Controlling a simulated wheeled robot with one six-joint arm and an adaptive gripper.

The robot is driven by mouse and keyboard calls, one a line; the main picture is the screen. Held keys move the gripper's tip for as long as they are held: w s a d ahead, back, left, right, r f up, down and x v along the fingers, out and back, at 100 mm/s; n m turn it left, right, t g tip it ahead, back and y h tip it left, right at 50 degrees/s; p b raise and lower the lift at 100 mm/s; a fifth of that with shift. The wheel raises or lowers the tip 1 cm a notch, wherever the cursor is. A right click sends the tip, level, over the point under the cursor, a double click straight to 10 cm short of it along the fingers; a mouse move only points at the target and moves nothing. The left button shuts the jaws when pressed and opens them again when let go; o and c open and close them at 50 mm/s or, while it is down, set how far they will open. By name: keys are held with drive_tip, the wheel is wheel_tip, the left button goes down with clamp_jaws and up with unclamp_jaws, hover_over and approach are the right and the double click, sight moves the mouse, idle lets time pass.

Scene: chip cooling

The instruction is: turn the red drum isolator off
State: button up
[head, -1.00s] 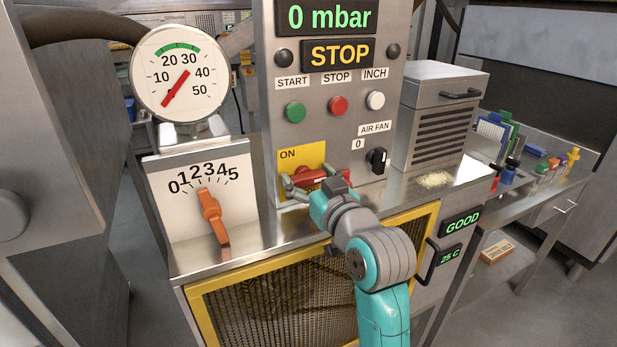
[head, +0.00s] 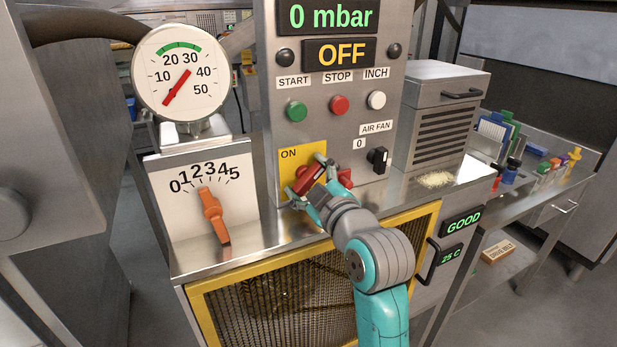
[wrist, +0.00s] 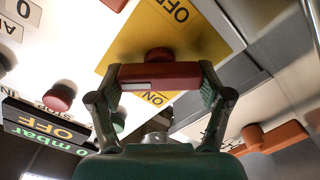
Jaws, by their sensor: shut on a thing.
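The red isolator handle (head: 310,177) sits on a yellow plate (head: 289,157) marked ON, low on the steel control panel. It is tilted, its right end higher than its left in the head view. My gripper (head: 309,182) is shut on it, a finger at each end. The wrist view shows the red handle (wrist: 160,76) between my gripper's fingers (wrist: 160,85), with OFF and ON on the yellow plate (wrist: 195,45). The panel display (head: 338,54) reads OFF.
Just right of the handle is a red knob (head: 345,177), then the black air fan switch (head: 377,160). Green start (head: 296,111), red stop (head: 339,105) and white inch (head: 376,100) buttons are above. An orange lever (head: 215,217) stands left, a yellow-framed mesh guard (head: 320,285) below.

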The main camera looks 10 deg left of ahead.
drive_tip(key=n, duration=0.4)
drive_tip(key=shift+f+n, duration=0.15)
drive_tip(key=shift+n, duration=0.15)
drive_tip(key=n, duration=0.4)
drive_tip(key=shift+a+f+n, duration=0.1)
drive_tip(key=shift+n, duration=0.2)
drive_tip(key=o, duration=1.1)
drive_tip(key=v, duration=1.2)
